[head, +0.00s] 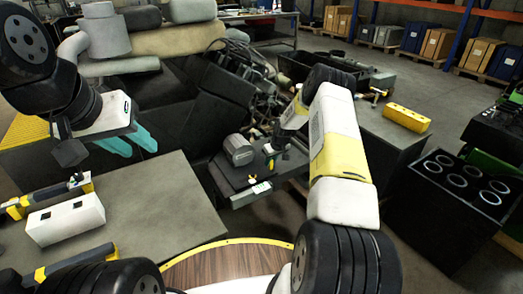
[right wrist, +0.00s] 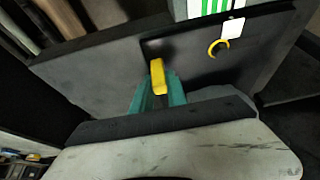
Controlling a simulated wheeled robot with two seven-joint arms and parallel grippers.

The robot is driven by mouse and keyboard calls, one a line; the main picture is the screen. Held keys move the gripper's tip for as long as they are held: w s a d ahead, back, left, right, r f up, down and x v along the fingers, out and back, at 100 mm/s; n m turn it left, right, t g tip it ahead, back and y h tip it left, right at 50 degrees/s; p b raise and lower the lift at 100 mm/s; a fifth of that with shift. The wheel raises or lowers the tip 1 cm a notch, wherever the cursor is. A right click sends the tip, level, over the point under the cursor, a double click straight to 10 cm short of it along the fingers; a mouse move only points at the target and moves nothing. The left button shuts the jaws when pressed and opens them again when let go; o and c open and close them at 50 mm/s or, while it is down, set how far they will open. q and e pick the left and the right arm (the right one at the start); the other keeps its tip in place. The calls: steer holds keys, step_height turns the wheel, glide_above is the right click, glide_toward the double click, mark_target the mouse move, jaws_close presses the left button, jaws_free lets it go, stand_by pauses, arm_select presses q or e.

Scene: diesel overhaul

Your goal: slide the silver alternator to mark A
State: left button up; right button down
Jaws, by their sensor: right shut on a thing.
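The silver alternator (head: 238,150) is a ribbed grey cylinder on a dark plate (head: 232,183) right of the grey table in the head view. My right gripper (head: 271,160) is just right of the alternator, low over the plate. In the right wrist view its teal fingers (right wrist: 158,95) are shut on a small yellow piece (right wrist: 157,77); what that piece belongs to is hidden. The alternator is not clearly visible in that view. My left gripper (head: 130,141) is open and empty above the grey table's back edge. I cannot make out the letter of any mark.
A green-and-white label (head: 262,187) and a yellow hook (right wrist: 219,47) are at the plate's edge. Dark engine parts stand behind. A white block (head: 66,219) and yellow-black tools lie on the grey table (head: 165,215). A black cylinder crate (head: 430,200) stands at right.

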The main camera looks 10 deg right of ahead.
steer(key=shift+w+d, duration=0.25)
steer(key=shift+d, duration=0.35)
steer(key=c, duration=1.3)
jaws_free()
steer(key=shift+a, duration=0.1)
steer(key=shift+v, duration=3.95)
